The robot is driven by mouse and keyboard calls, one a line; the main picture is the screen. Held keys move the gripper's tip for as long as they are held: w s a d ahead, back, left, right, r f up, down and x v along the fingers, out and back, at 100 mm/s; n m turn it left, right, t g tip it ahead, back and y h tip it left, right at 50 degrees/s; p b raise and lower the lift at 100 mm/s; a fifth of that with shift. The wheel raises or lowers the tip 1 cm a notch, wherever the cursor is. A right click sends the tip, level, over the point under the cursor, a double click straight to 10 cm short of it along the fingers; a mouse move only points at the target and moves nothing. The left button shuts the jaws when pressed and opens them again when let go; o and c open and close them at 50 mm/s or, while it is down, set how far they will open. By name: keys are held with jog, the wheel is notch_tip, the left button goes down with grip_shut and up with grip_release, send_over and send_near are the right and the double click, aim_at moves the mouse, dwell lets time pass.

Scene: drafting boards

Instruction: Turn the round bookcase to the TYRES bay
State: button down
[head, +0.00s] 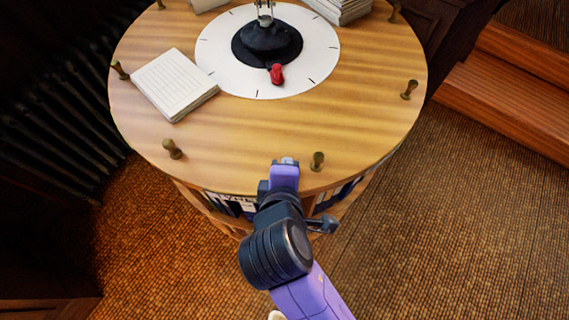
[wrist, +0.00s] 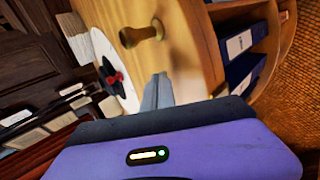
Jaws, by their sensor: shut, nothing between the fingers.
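The round bookcase (head: 230,150) has a wooden top with several peg-like knobs near its rim. One knob (head: 317,161) stands just right of my gripper (head: 286,161), and it also shows in the wrist view (wrist: 142,33). My gripper, seen in the wrist view (wrist: 158,90) too, is shut and empty at the near rim; I cannot tell if it touches the top. A white dial (head: 215,55) with tick marks lies on top, with a red pointer (head: 276,74) toward the near side. A lettered strip (head: 236,198) below the rim is partly hidden and hard to read.
A paper stack (head: 175,84) lies on the top at left, and a book stack (head: 345,10) at the back right. A dark ribbed radiator (head: 60,110) stands at left. Wooden steps (head: 505,100) rise at right. The carpet (head: 440,220) at right is clear.

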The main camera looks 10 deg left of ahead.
jog(key=shift+n+y, duration=0.4)
jog(key=shift+w+d+p, duration=0.35)
jog(key=shift+d, duration=0.5)
jog(key=shift+w+d+p, duration=0.3)
jog(key=shift+w+d, duration=0.05)
jog(key=shift+d, duration=0.55)
jog(key=shift+w+d+p, duration=0.35)
jog(key=shift+d, duration=0.5)
jog(key=shift+n+y, duration=0.4)
jog(key=shift+w+d, duration=0.5)
jog(key=shift+d, duration=0.4)
jog(key=shift+w+d, duration=0.5)
jog(key=shift+d, duration=0.45)
jog(key=shift+w+d, duration=0.5)
jog(key=shift+d, duration=0.4)
jog(key=shift+g, duration=0.3)
jog(key=shift+a, duration=0.15)
jog(key=shift+s+a+r, duration=0.45)
jog(key=shift+r, duration=0.15)
notch_tip(320, 180, up, 8)
